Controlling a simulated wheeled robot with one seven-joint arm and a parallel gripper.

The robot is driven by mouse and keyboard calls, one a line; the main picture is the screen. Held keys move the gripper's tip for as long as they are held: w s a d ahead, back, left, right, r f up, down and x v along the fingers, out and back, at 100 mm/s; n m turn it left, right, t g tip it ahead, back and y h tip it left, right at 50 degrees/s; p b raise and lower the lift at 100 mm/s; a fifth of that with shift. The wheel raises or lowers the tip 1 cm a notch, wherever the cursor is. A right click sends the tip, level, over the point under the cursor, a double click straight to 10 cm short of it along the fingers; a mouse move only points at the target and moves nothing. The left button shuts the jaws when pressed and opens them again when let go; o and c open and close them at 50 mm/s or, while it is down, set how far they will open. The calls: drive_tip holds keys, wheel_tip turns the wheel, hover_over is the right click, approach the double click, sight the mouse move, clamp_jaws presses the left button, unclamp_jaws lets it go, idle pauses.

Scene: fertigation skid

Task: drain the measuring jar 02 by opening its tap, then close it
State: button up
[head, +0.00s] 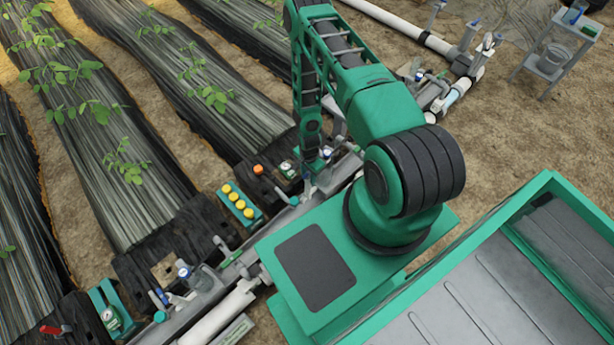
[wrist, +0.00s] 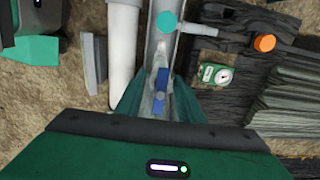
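My gripper (head: 312,178) reaches down over the grey channel of the skid in the head view. In the wrist view my gripper (wrist: 160,100) is open, its two green fingers apart on either side of the channel. A blue tap-like part (wrist: 161,78) on a pale fitting lies between the fingers; I cannot see contact. I cannot tell which jar it belongs to, and no number is readable.
A green gauge box (wrist: 214,75) and an orange cap (wrist: 264,43) lie right of the fingers. A white pipe (wrist: 123,55) runs along their left. A teal tray with yellow caps (head: 239,204) stands by the channel. Open soil (head: 500,140) lies to the right.

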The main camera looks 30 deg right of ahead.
drive_tip(key=shift+r, duration=4)
drive_tip(key=shift+w, duration=0.1)
drive_tip(key=w+d+r+n+h, duration=0.15)
drive_tip(key=d+r, duration=0.25)
drive_tip(key=r, duration=0.8)
drive_tip(key=w+d+r+n, duration=0.2)
drive_tip(key=d+r, duration=0.1)
drive_tip(key=r, duration=1)
drive_tip(key=s+d+r+n, duration=0.1)
drive_tip(key=s+r, duration=0.2)
drive_tip(key=r, duration=0.5)
drive_tip(key=s+d+r+n, duration=0.1)
drive_tip(key=s+r, duration=0.2)
drive_tip(key=r, duration=0.6)
drive_tip(key=s+a+r+n+y, duration=0.1)
drive_tip(key=s+a+r+n, duration=0.1)
drive_tip(key=s+r, duration=0.6)
drive_tip(key=s+a+r+n, duration=0.2)
drive_tip(key=s+r, duration=0.6)
drive_tip(key=s, duration=0.4)
drive_tip(key=shift+s+a+r+y, duration=0.2)
drive_tip(key=shift+s+a+y, duration=0.15)
drive_tip(key=shift+a, duration=0.3)
